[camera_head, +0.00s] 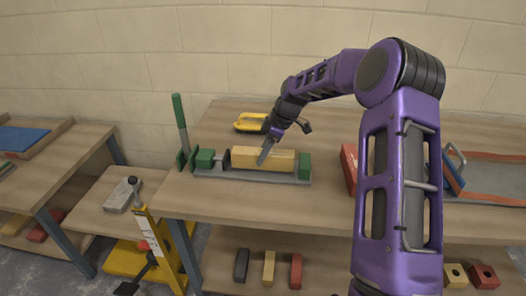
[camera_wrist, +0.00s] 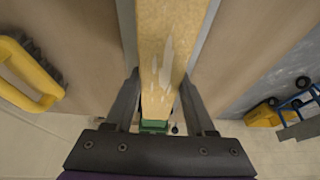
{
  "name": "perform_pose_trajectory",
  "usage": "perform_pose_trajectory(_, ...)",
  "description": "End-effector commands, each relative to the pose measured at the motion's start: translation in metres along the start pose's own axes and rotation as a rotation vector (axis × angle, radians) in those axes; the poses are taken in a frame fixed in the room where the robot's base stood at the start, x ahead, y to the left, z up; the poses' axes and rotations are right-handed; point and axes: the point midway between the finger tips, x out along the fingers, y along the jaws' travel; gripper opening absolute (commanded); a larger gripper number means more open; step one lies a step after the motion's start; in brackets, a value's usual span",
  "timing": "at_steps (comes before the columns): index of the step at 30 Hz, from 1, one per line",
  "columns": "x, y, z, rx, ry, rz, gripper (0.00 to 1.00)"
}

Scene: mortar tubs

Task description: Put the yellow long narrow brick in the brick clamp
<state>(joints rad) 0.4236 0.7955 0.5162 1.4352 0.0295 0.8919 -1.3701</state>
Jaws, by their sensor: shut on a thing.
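The yellow long narrow brick (camera_head: 278,161) lies lengthwise over the grey bed of the brick clamp (camera_head: 248,177) on the workbench. Its right end is close to the green end block (camera_head: 305,166). Its left end is beside a dark round plate (camera_head: 226,159) in front of the other green block (camera_head: 204,159). My gripper (camera_head: 265,151) comes down from above and is shut on the brick around its middle. In the wrist view the brick (camera_wrist: 170,35) runs between the two fingers, with a green block beyond it. I cannot tell whether the brick rests fully on the bed.
The clamp's green lever (camera_head: 180,119) stands up at the left. A yellow-handled tool (camera_head: 250,122) lies behind the clamp. A red block (camera_head: 349,168) and a grey tray (camera_head: 490,176) are to the right. Several bricks (camera_head: 268,267) sit on the lower shelf.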

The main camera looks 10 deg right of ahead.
Motion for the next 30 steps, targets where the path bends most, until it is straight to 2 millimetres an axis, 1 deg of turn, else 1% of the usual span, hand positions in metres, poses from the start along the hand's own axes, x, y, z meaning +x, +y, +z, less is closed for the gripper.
perform_pose_trajectory(8,-0.0018,0.0009,-0.0015,-0.001,0.002,0.003,0.00)
perform_pose_trajectory(26,0.0073,0.0009,0.0023,-0.001,0.002,0.003,0.00)
perform_pose_trajectory(27,0.0069,0.0009,0.0021,-0.001,0.002,0.004,0.58)
perform_pose_trajectory(29,0.0068,0.0009,0.0021,-0.001,0.002,0.003,0.69)
perform_pose_trajectory(30,0.0069,0.0008,0.0022,-0.001,0.002,0.003,0.76)
